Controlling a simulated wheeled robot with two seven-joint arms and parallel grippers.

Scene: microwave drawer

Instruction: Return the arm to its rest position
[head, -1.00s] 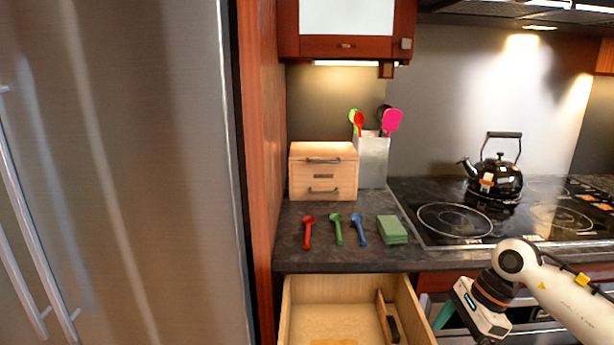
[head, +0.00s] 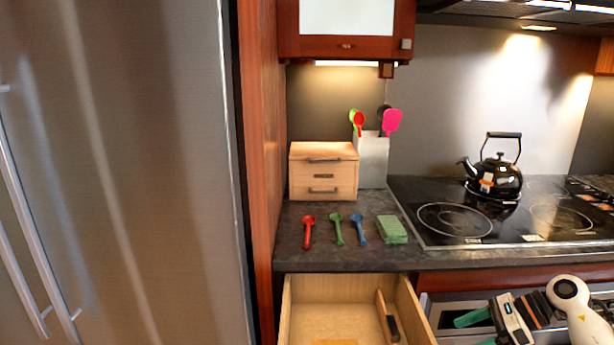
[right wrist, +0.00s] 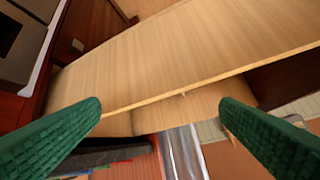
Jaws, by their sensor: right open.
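My right gripper (head: 478,328) is at the lower right in the head view, in front of the oven below the cooktop. Its green fingers are apart with nothing between them. In the right wrist view, its two green fingertips (right wrist: 162,105) stand wide apart, with the wooden drawer beyond them. The wooden drawer (head: 325,309) under the counter is pulled open, to the left of the gripper and apart from it in the head view. My left gripper is not in view.
A wooden box (head: 323,171), a utensil holder (head: 372,160) and a black kettle (head: 494,177) stand behind. The fridge (head: 120,170) fills the left side.

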